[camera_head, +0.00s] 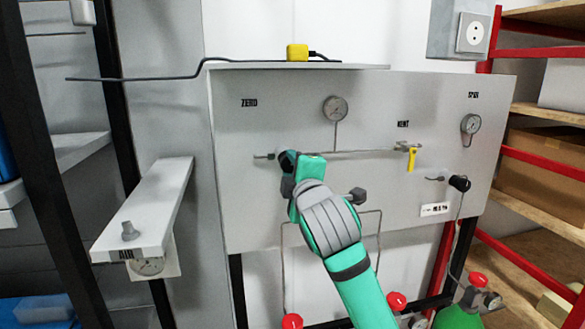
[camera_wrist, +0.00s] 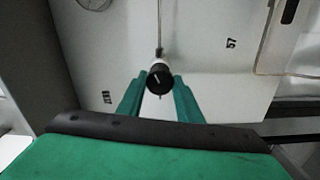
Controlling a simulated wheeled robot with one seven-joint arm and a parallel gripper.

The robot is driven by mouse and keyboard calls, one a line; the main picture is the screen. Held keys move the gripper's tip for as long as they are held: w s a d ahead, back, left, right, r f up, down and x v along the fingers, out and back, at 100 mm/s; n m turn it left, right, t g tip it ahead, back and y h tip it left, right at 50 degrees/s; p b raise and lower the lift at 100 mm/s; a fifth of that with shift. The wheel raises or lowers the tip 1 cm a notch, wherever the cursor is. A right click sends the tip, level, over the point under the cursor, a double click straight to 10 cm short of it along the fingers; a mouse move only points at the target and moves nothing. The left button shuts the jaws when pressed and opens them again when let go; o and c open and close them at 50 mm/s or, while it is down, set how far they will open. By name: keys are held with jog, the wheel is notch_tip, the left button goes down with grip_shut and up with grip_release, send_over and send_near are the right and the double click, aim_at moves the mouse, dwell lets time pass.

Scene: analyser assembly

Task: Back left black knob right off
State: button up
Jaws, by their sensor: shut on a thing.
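The left black knob (camera_wrist: 160,78) is a round black cap with a pale mark on its face, on a light collar at the panel. In the wrist view it sits between the two green fingers of my gripper (camera_wrist: 159,88), which is shut on it. In the head view my gripper (camera_head: 297,168) is at the left of the grey panel (camera_head: 270,105), below the ZERO label. The knob is mostly hidden there by my gripper. Whether its thread is still engaged cannot be seen.
Another black knob (camera_head: 459,183) is on the panel's right, near a yellow valve handle (camera_head: 410,160). A dark grey knob (camera_head: 357,195) stands just right of my gripper. Gauges (camera_head: 335,108) and thin pipes line the panel. A white shelf (camera_head: 150,208) juts out at left.

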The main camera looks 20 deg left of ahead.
jog(key=n, duration=0.6)
jog(key=shift+a+n, duration=0.1)
jog(key=shift+n, duration=0.2)
jog(key=n, duration=0.6)
jog(key=shift+s+f, duration=0.1)
jog(key=shift+f, duration=0.1)
jog(key=shift+n, duration=0.4)
jog(key=o, duration=1)
jog(key=shift+o, duration=0.2)
jog(key=shift+r, duration=0.1)
